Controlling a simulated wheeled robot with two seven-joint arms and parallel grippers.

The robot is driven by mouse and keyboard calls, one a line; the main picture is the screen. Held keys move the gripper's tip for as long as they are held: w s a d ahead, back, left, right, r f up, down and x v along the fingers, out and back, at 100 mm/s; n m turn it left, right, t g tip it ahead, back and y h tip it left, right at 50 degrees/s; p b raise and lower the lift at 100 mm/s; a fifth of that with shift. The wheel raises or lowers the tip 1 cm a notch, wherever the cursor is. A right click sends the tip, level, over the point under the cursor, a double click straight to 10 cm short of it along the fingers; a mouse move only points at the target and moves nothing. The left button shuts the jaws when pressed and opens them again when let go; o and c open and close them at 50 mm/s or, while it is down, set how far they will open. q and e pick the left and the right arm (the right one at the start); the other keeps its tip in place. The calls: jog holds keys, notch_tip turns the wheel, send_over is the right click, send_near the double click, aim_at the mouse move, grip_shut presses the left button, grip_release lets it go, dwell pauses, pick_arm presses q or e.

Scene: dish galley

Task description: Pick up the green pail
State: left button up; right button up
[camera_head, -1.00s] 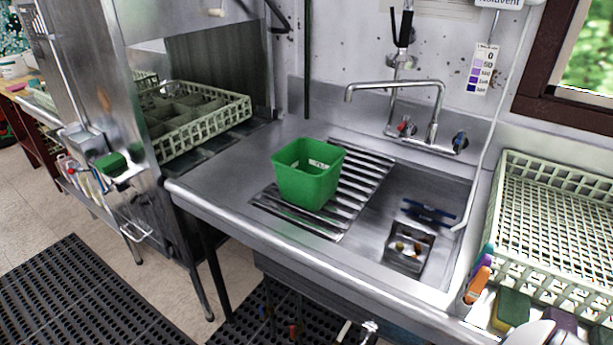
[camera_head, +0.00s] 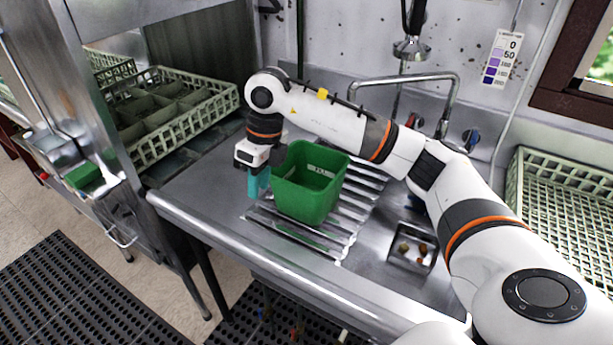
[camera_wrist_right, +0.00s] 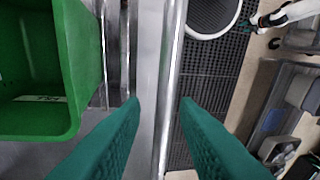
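The green pail (camera_head: 308,198) stands upright and open-topped on the slatted drainboard (camera_head: 352,212) beside the sink. My right arm reaches over the sink and behind the pail. My right gripper (camera_head: 258,184) points down at the pail's left side, its teal fingers low beside the wall. In the right wrist view, the two teal fingers (camera_wrist_right: 160,102) are apart with nothing between them. The pail (camera_wrist_right: 82,60) lies left of both fingers there, its wall outside the gap. I cannot tell whether a finger touches it. My left gripper is not in view.
A faucet (camera_head: 450,100) rises behind my right arm. A green dish rack (camera_head: 200,115) sits at left and another rack (camera_head: 565,200) at right. A small tray with scraps (camera_head: 412,248) lies in the sink. The steel counter is bare left of the pail.

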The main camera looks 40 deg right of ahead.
jog(key=d+r+m+h, duration=0.1)
jog(key=d+r+h, duration=0.2)
jog(key=d, duration=0.4)
jog(key=p, duration=0.3)
send_over(291, 198)
notch_tip(291, 198, down, 7)
notch_tip(291, 198, down, 4)
jog(key=shift+r+p, duration=0.1)
jog(key=shift+p, duration=0.45)
jog(key=shift+f, duration=0.4)
jog(key=shift+c, duration=0.3)
grip_shut()
